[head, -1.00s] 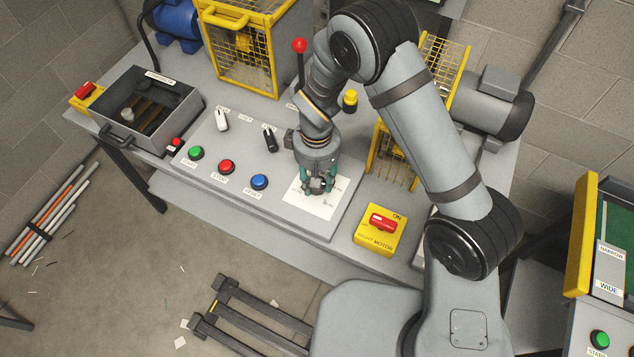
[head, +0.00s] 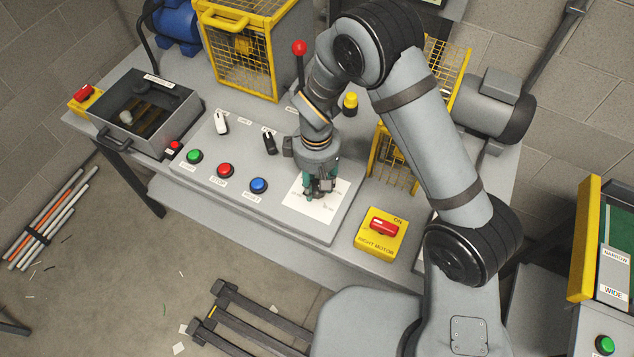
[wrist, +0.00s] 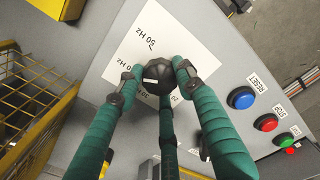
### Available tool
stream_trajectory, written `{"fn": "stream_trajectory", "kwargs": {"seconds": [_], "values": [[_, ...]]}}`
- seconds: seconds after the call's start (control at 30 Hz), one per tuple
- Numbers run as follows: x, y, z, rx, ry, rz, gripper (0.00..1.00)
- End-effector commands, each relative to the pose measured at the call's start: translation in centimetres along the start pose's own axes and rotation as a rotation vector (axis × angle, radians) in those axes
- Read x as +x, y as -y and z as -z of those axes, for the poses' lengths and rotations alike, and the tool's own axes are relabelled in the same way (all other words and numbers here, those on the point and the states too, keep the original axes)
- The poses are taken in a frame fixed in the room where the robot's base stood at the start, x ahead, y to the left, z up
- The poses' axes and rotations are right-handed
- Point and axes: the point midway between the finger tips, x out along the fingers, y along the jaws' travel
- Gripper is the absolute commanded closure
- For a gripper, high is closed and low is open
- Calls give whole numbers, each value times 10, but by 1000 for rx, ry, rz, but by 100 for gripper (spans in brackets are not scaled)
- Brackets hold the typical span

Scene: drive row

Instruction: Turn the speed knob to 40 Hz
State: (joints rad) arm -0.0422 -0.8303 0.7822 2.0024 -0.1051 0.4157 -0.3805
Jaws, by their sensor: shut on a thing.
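The speed knob (wrist: 160,72) is dark and round with a small white mark on it, seen in the wrist view on a white scale card (wrist: 185,37). "50 Hz" is readable on the card; other labels are partly covered by the fingers. The white mark is on the knob's left side in that view, but I cannot tell which value it points to. My gripper (head: 320,187) has green fingers with dark tips, shut around the knob. In the head view the gripper hides the knob, and the card (head: 300,207) shows around it.
Green (head: 194,156), red (head: 225,170) and blue (head: 258,185) buttons lie left of the card. A white switch (head: 221,123) and a black switch (head: 269,143) stand behind them. The yellow right motor box (head: 368,239) and a yellow mesh guard (head: 393,170) are close on the right.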

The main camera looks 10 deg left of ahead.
Motion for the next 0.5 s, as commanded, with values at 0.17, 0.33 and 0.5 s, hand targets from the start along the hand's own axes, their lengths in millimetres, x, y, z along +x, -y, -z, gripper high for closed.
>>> {"fn": "stream_trajectory", "kwargs": {"seconds": [0.17, 0.33, 0.5], "values": [[-2, -1, 5, -4, -13, -4, 54], [-1, 0, 3, -2, -8, -2, 44], [-1, 0, 2, -1, -5, -1, 44]]}}
